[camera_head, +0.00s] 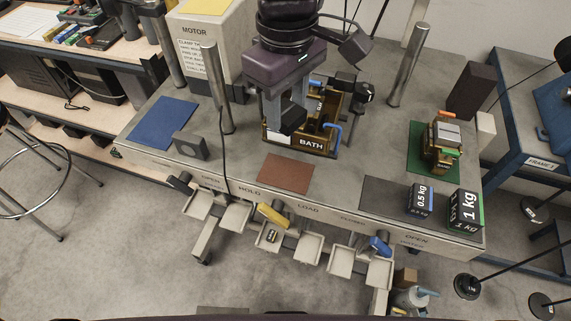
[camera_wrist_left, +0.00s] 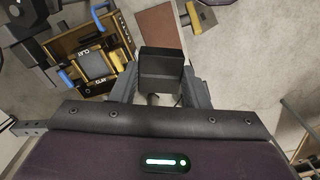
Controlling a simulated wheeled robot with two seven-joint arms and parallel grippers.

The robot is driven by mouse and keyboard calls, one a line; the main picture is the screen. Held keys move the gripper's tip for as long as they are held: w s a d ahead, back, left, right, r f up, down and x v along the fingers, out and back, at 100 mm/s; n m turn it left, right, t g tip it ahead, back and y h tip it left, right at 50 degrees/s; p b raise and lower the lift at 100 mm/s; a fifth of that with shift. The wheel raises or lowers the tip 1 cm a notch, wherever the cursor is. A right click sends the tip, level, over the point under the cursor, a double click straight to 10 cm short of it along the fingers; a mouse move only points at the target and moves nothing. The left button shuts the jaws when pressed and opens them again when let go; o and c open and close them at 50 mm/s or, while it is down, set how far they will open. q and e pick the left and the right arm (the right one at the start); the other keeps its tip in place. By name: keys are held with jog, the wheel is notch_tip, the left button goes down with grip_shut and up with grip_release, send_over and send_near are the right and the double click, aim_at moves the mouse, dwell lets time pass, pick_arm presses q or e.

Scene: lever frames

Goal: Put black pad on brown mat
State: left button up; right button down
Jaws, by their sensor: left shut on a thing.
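The brown mat (camera_head: 286,173) lies bare and flat near the front middle of the grey bench top. It also shows at the top of the left wrist view (camera_wrist_left: 141,30). My left gripper (camera_head: 283,111) reaches down from the top of the head view, beside the bath. It is shut on the black pad (camera_wrist_left: 161,66), a dark block seen between the fingers in the left wrist view. In the head view the black pad (camera_head: 292,119) is a dark shape above the bench, behind the mat and apart from it. My right gripper is not in view.
The open bath (camera_head: 311,143) with a blue handle stands just behind the mat. A blue mat (camera_head: 162,122) and a grey block (camera_head: 191,146) are to the left. Two weights (camera_head: 466,210) stand at the right front. A yellow lever (camera_head: 272,214) juts out below the bench edge.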

pick_arm(q)
send_over(286, 173)
notch_tip(286, 173, down, 10)
jog(key=shift+w+r, duration=0.1)
jog(key=shift+r, duration=0.05)
notch_tip(286, 173, down, 4)
jog(key=shift+f, duration=0.2)
jog(key=shift+f, duration=0.2)
jog(key=o, duration=1.2)
jog(key=shift+o, duration=0.2)
